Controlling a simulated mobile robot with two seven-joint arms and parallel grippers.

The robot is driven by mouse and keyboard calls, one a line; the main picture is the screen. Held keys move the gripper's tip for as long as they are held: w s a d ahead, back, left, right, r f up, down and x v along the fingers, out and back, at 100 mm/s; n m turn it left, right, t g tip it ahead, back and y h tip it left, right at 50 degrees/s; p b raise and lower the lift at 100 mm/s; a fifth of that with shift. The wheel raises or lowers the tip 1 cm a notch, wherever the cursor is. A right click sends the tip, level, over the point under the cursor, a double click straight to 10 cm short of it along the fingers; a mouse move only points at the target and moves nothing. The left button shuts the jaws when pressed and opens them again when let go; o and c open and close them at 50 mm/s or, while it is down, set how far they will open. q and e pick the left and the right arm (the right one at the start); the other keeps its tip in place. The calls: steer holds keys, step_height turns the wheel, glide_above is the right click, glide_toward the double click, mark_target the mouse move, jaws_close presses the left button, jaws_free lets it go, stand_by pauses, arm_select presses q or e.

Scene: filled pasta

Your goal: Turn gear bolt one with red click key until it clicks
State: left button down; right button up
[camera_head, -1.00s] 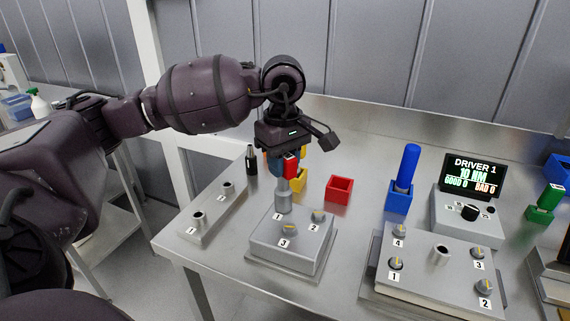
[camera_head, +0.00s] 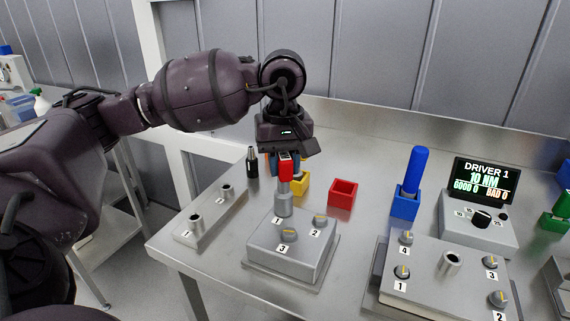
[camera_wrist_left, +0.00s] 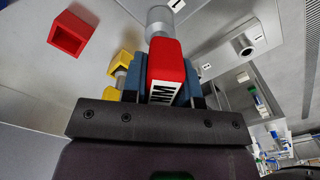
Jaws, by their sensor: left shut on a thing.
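The red click key (camera_head: 285,170) is upright in my left gripper (camera_head: 284,162), which is shut on its red handle. In the left wrist view the red handle (camera_wrist_left: 166,68) sits between the blue fingers of the gripper (camera_wrist_left: 168,75). The key's grey socket (camera_head: 283,204) is over gear bolt one on the grey gear block (camera_head: 290,247), next to label 1. The bolt itself is hidden under the socket. My right gripper is not in view.
An empty red holder (camera_head: 342,193), a yellow holder (camera_head: 300,184) and a blue holder with a blue key (camera_head: 406,200) stand behind. A numbered plate (camera_head: 440,285) is at right. The display (camera_head: 484,181) reads "DRIVER 1, 10 NM, GOOD 0, BAD 0". A two-post block (camera_head: 210,218) is at left.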

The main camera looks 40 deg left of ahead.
arm_select(q)
steer(key=shift+r+p, duration=0.75)
steer(key=shift+r, duration=1.85)
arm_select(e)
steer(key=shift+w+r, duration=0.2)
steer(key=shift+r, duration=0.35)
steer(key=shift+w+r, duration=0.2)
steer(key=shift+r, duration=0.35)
